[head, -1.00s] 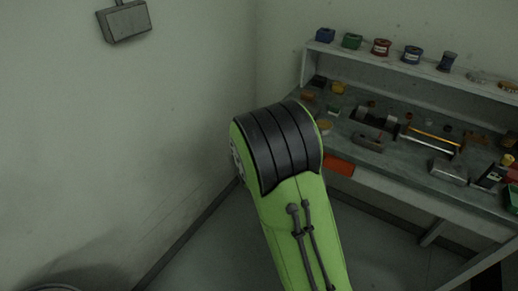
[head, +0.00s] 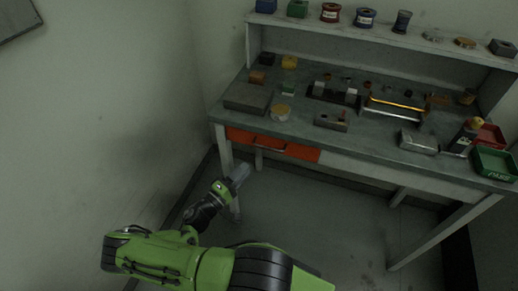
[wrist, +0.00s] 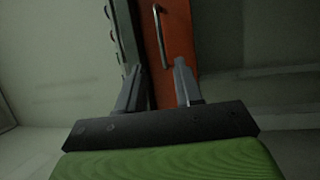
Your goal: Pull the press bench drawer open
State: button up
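The press bench (head: 360,152) stands against the wall. Its orange-red drawer (head: 240,135) sits under the left end of the worktop and looks shut. In the wrist view the drawer front (wrist: 178,30) runs upright in the picture, with a thin metal bar handle (wrist: 161,36) on it. My gripper (head: 240,172) is below and in front of the drawer's left end. In the wrist view my gripper (wrist: 158,80) has its fingers spread apart with nothing between them. The handle lies beyond the fingertips, nearly in line with the gap, and is not touched.
The worktop carries blocks, tins, a long metal tool (head: 395,107) and a green bin (head: 495,163). A shelf (head: 385,38) with spools runs along the back. A bench leg (head: 228,160) stands close to my gripper. The floor in front is clear.

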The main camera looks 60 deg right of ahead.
jog(key=x, duration=1.1)
jog(key=shift+d+f, duration=0.1)
grip_shut()
dwell(0.8)
